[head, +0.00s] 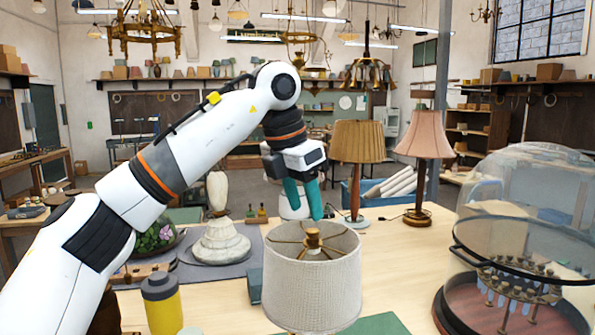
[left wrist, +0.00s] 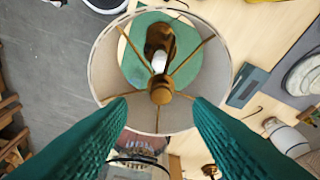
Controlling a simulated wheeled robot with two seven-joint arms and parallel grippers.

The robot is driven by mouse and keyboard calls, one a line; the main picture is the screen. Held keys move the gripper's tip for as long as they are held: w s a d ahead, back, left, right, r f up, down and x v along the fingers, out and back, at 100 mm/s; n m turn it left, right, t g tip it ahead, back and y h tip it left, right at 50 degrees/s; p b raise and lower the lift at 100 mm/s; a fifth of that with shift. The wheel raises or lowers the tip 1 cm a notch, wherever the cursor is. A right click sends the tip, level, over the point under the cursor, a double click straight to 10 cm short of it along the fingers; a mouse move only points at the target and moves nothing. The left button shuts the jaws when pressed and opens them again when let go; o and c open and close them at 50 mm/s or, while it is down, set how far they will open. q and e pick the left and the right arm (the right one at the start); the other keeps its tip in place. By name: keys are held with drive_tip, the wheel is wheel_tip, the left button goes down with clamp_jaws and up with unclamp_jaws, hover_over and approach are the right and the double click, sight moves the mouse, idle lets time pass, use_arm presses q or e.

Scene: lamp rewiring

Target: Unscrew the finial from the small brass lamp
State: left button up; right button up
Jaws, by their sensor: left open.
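The small brass lamp has a pale drum shade (head: 312,285) and stands at the front of the table. Its brass finial (head: 313,237) sits at the middle of the shade's spokes. In the left wrist view the finial (left wrist: 161,91) is seen from above, with a bulb (left wrist: 159,61) and brass parts inside the shade (left wrist: 102,70). My left gripper (head: 304,204) is open and empty, above and behind the shade in the head view. In the left wrist view its teal fingers (left wrist: 160,105) lie either side of the finial, apart from it. My right gripper is not in view.
A clear glass dome (head: 530,200) stands at the right. A yellow bottle (head: 163,305) stands front left, near a white lamp base (head: 220,240) on a grey mat. Two shaded lamps, one pleated (head: 357,142) and one pink (head: 425,135), stand behind.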

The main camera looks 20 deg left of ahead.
sight(313, 230)
use_arm(q)
drive_tip(key=x, duration=0.4)
drive_tip(key=shift+w+p, duration=0.35)
drive_tip(key=shift+s+f, duration=0.1)
drive_tip(key=shift+f, duration=0.15)
drive_tip(key=shift+d+f, duration=0.1)
drive_tip(key=shift+f, duration=0.15)
clamp_jaws()
drive_tip(key=c, duration=0.8)
unclamp_jaws()
drive_tip(key=shift+c, duration=1)
drive_tip(key=shift+f+n+b, duration=0.15)
drive_tip(key=shift+n+b, duration=0.3)
drive_tip(key=shift+n, duration=0.15)
drive_tip(key=n, duration=0.2)
drive_tip(key=n+y+b, duration=0.1)
drive_tip(key=n, duration=0.1)
drive_tip(key=shift+d+n+t+y, duration=0.2)
drive_tip(key=shift+n+t+y, duration=0.1)
drive_tip(key=shift+r+n+y+b, duration=0.2)
drive_tip(key=shift+n+y+b, duration=0.15)
drive_tip(key=shift+n, duration=0.75)
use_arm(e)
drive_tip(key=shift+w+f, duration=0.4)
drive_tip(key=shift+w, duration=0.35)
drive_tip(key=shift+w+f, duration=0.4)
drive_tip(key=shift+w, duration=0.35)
